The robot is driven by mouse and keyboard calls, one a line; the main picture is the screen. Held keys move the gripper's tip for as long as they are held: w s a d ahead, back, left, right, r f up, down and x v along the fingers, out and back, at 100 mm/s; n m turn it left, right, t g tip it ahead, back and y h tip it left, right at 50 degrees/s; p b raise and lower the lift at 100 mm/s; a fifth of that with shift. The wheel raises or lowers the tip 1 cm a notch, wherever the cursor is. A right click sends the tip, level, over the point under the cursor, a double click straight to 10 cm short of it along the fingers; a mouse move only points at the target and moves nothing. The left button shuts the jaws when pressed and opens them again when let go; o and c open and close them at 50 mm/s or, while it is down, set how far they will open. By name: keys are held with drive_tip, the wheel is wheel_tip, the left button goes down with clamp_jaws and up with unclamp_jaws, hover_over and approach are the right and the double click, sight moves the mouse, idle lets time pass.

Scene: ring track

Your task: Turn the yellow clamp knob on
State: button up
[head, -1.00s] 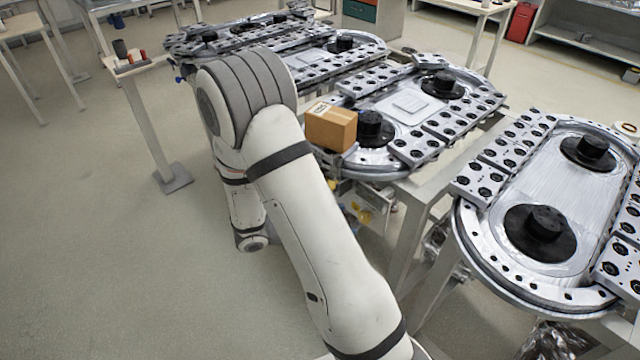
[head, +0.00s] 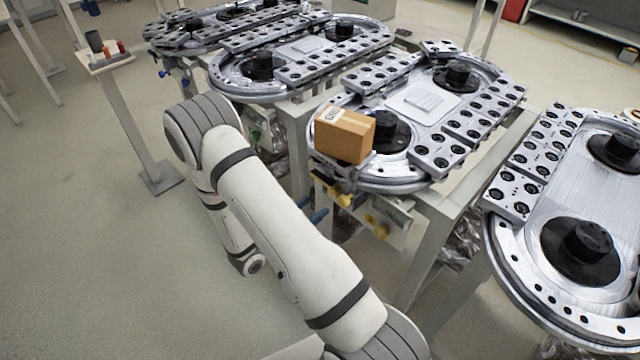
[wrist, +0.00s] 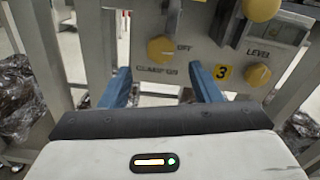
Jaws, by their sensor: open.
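The yellow clamp knob (wrist: 160,48) is on a grey panel in the wrist view, with the word CLAMP just below it and small lettering at its right. Which way the knob points is hard to read. My gripper (wrist: 162,84) is open, its two blue fingers apart below the knob in the picture. The knob shows above the gap between them, and nothing is held. In the head view the blue fingers (head: 312,208) show beside the panel under the ring track. Yellow parts (head: 377,226) show there, but I cannot tell which is the clamp knob.
A larger yellow knob (wrist: 262,9) is above. A cardboard box (head: 345,134) rests on the track. Open floor lies left of my arm.

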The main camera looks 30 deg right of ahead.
sight(331, 194)
drive_tip(key=p+x, duration=0.1)
drive_tip(key=x, duration=0.6)
drive_tip(key=shift+d, duration=0.3)
drive_tip(key=c, duration=1)
